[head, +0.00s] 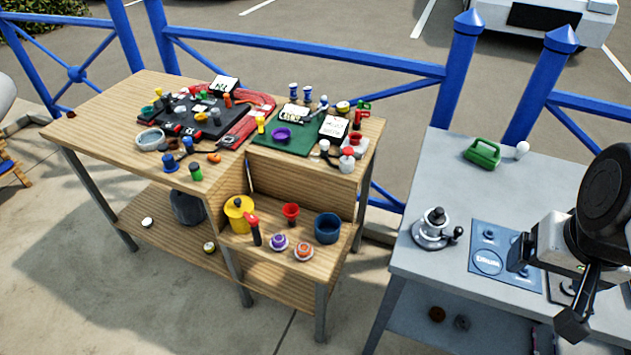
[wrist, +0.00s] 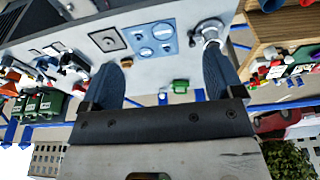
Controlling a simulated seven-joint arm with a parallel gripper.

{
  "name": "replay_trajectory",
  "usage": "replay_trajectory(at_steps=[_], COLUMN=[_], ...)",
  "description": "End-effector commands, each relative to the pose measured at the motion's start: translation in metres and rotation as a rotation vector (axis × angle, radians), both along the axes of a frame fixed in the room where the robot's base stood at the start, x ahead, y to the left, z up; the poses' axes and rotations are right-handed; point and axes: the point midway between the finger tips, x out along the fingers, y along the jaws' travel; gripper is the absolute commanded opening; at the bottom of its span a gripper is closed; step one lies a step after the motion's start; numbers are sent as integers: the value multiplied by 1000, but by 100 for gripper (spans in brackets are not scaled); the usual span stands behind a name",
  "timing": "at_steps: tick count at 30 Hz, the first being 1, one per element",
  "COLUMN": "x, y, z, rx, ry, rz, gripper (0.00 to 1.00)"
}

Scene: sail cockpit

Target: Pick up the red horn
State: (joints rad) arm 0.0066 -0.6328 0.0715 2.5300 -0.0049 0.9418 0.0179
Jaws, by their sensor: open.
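A small red flared piece (head: 291,212), shaped like a horn or funnel, stands on the lower step of the wooden bench. A red-topped piece with a dark grip (head: 252,226) leans to its left, beside a yellow pot. I cannot tell for sure which of these is the red horn. A bit of red (wrist: 306,2) shows at the top right edge of the wrist view. My gripper (head: 545,287) is open and empty over the grey table at the right, far from both red pieces. Its two dark fingers stand wide apart in the wrist view (wrist: 162,80).
The grey table (head: 420,262) holds a winch (head: 435,230), a blue panel and a green box (head: 483,153).

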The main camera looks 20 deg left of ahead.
Motion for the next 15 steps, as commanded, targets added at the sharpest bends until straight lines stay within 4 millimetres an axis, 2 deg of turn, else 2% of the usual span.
replay_trajectory(at_steps=[5, 8, 15], x=[9, 20, 58], y=[13, 28, 88], z=[-4, -8, -24], rx=[54, 118, 347], ry=[15, 31, 109], rz=[-12, -31, -115], gripper=[87, 87, 87])
